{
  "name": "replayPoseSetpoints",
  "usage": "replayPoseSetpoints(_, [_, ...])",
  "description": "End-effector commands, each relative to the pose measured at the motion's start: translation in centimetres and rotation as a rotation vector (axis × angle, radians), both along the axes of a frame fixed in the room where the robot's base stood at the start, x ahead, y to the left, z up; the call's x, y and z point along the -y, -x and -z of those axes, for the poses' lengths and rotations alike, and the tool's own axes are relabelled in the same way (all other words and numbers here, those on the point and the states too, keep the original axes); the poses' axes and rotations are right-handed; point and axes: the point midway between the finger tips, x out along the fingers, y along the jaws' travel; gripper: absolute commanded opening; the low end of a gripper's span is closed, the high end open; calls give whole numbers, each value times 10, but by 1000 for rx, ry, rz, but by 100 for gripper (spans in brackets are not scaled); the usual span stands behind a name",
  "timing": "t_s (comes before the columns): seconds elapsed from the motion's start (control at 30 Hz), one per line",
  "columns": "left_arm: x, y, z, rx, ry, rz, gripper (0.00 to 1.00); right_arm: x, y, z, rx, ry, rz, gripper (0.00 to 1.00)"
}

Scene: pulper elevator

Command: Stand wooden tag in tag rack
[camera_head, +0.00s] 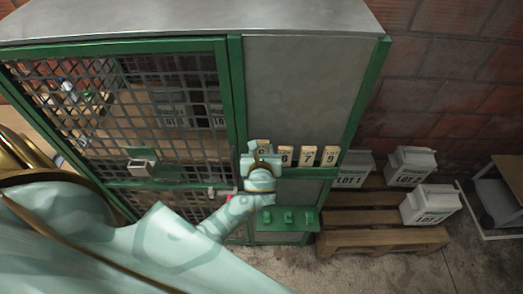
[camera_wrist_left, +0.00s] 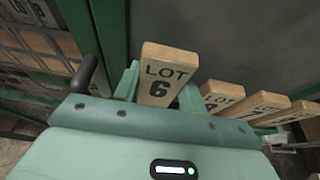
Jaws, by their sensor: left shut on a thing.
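A wooden tag marked LOT 6 (camera_wrist_left: 168,74) stands upright between the fingers of my left gripper (camera_wrist_left: 155,85). In the head view the left gripper (camera_head: 257,158) is shut on this tag and hides most of it. It is at the left end of a row of similar tags. The other tags (camera_head: 308,156) stand upright in a row along a green ledge, the tag rack (camera_head: 312,173), on the cabinet front. I cannot tell whether the held tag touches the rack. The right gripper is not in view.
A green-framed mesh cage door (camera_head: 180,120) is left of the gripper. A green panel with several hooks (camera_head: 287,218) is below the rack. White LOT boxes (camera_head: 408,168) sit on a wooden pallet (camera_head: 385,238) at right. A cart (camera_head: 500,190) stands at far right.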

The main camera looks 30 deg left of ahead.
Motion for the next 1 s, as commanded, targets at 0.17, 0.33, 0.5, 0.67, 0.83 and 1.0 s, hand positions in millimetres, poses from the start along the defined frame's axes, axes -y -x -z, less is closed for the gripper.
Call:
replayPoseSetpoints(0.17, [0, 0, 3, 0, 0, 0, 19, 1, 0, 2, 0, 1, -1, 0])
replayPoseSetpoints(0.33, [0, 0, 8, 0, 0, 0, 19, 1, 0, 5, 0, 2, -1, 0])
replayPoseSetpoints(0.5, [0, 0, 13, 0, 1, 0, 19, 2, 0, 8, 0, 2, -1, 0])
replayPoseSetpoints(0.67, [0, 0, 13, 0, 0, 0, 19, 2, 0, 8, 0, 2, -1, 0])
replayPoseSetpoints(0.83, [0, 0, 13, 0, 0, 0, 19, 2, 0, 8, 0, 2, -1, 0])
replayPoseSetpoints(1.0, [0, 0, 14, 0, 0, 0, 19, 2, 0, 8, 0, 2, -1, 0])
